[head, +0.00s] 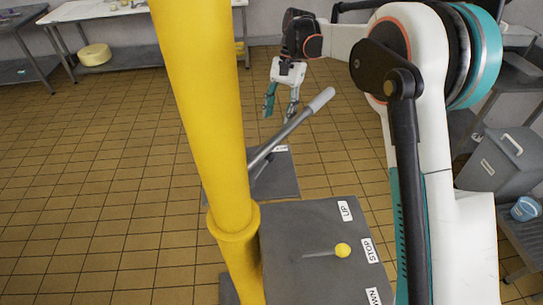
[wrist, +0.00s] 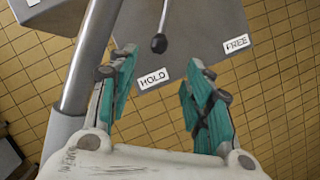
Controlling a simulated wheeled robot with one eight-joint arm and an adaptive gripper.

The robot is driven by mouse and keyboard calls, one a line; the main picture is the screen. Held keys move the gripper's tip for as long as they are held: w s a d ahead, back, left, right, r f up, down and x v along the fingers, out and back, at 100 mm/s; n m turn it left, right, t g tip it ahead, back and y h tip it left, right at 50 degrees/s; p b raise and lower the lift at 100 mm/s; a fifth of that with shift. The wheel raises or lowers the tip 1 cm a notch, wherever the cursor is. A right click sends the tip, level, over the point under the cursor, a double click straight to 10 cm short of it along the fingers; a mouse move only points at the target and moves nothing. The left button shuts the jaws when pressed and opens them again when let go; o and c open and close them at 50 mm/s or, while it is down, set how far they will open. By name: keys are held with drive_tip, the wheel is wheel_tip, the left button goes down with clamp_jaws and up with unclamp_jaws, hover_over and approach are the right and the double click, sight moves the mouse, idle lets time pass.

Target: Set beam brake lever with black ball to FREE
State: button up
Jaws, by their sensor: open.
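The black ball (wrist: 158,43) tips a thin lever on a grey panel (wrist: 195,25) in the wrist view. The lever points toward the HOLD label (wrist: 153,79). The FREE label (wrist: 237,42) is to the right on the same panel. My gripper (wrist: 160,62) is open, its teal fingers on either side of the HOLD label in the picture, with nothing between them. In the head view my gripper (head: 280,114) hangs above the panel (head: 284,183). The black ball cannot be made out there.
A thick grey bar (wrist: 88,75) runs close along my left finger in the wrist view; its pale grip (head: 320,100) shows in the head view. A yellow column (head: 205,100) stands in front. A yellow-ball lever (head: 342,250) sits on a nearer panel marked UP and STOP.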

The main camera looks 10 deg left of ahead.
sight(270, 154)
drive_tip(key=b+x, duration=0.2)
drive_tip(key=x, duration=1.2)
drive_tip(key=shift+f+b, duration=0.25)
drive_tip(key=shift+b, duration=0.15)
drive_tip(key=shift+w, duration=0.1)
clamp_jaws()
